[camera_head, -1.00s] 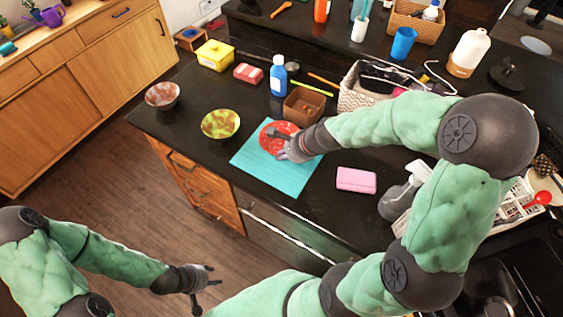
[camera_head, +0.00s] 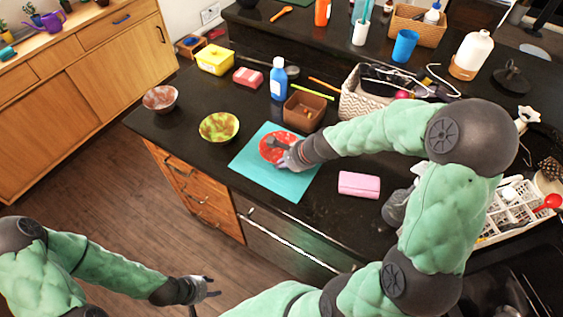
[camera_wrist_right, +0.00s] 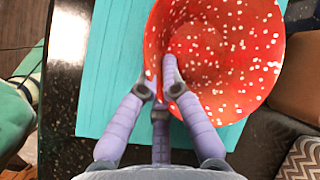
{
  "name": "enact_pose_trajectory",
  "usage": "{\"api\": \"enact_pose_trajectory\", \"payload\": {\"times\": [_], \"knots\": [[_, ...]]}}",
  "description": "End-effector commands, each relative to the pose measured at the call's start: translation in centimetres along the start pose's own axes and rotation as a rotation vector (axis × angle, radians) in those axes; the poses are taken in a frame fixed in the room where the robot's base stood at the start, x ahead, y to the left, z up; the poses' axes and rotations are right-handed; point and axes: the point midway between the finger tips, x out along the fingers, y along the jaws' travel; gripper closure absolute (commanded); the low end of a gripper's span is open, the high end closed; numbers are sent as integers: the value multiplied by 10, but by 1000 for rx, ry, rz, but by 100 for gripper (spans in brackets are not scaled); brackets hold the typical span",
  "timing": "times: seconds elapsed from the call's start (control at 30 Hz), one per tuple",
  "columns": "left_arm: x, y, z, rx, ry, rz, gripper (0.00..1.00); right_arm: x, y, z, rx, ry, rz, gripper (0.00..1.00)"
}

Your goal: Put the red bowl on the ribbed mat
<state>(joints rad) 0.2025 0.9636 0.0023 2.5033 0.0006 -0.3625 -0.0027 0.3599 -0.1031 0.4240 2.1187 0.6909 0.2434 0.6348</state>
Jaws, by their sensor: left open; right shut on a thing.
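The red bowl with white specks (camera_head: 271,153) is over the back part of the turquoise mat (camera_head: 286,186); whether it touches the mat is hard to tell. My right gripper (camera_head: 283,155) is shut on the near rim of the bowl. In the right wrist view, the fingers (camera_wrist_right: 160,82) pinch the rim of the bowl (camera_wrist_right: 235,70), with the mat (camera_wrist_right: 108,75) below and to the left. The mat's ribbing is faint. My left gripper (camera_head: 208,287) is open and empty, away from the counter over the floor.
A green-and-red bowl (camera_head: 219,127) and a reddish-grey bowl (camera_head: 160,98) stand left of the mat. A brown square container (camera_head: 304,112) and a blue bottle (camera_head: 278,78) stand behind it. A pink block (camera_head: 359,185) lies to its right.

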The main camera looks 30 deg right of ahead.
Motion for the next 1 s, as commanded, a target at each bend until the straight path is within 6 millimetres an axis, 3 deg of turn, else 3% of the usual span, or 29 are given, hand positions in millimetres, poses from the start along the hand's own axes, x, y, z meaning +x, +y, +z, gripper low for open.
{"api": "enact_pose_trajectory", "payload": {"times": [0.03, 0.1, 0.13, 0.6, 1.0], "knots": [[3, -1, 0, 0, 0, 0, 56, 2, 1, -1, 0, 0, 0, 100], [2, -1, 0, 0, 0, 0, 56, 2, 1, -1, 0, 0, 0, 76], [2, 0, 0, 0, 0, 0, 56, 1, 1, -1, 0, 0, 0, 70], [-4, 2, 0, 0, 0, 0, 56, -5, -2, 2, 0, 0, 0, 70], [-37, 13, 2, 0, 0, 0, 56, -83, -3, 2, 1, 2, -4, 70]]}}
